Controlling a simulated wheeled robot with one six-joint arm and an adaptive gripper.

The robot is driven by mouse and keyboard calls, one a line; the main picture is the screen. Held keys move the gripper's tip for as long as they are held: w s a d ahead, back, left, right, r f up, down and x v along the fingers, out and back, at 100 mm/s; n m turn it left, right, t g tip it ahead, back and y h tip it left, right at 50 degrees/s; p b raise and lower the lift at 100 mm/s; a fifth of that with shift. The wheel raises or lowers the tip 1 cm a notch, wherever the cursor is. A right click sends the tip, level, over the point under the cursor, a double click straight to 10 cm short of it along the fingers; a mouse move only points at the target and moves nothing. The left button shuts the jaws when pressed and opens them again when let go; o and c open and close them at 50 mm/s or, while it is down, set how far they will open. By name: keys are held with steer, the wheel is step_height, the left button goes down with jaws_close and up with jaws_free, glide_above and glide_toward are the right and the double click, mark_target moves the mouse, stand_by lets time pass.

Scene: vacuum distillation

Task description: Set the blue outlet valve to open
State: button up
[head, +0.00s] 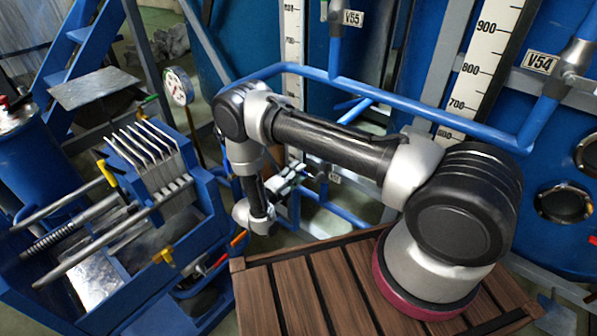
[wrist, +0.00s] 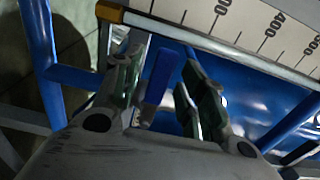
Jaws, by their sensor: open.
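A blue flat handle (wrist: 161,74), which looks like the outlet valve's lever, stands between the fingers of my open gripper (wrist: 160,82) in the wrist view. Gaps show on both sides of it, so the fingers do not appear closed on it. The handle's lower end and the valve body are hidden by my gripper. In the head view my gripper (head: 298,178) reaches down among blue pipes beside the tank stand. I cannot make out the handle clearly there.
A blue pipe (head: 430,108) runs above my gripper, in front of the scales (head: 490,50). A white scale (wrist: 235,22) crosses the top of the wrist view. A blue machine with yellow handles (head: 107,172) stands at left. A wooden deck (head: 300,290) lies under my arm.

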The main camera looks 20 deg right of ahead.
steer(key=shift+x, duration=0.8)
jaws_close()
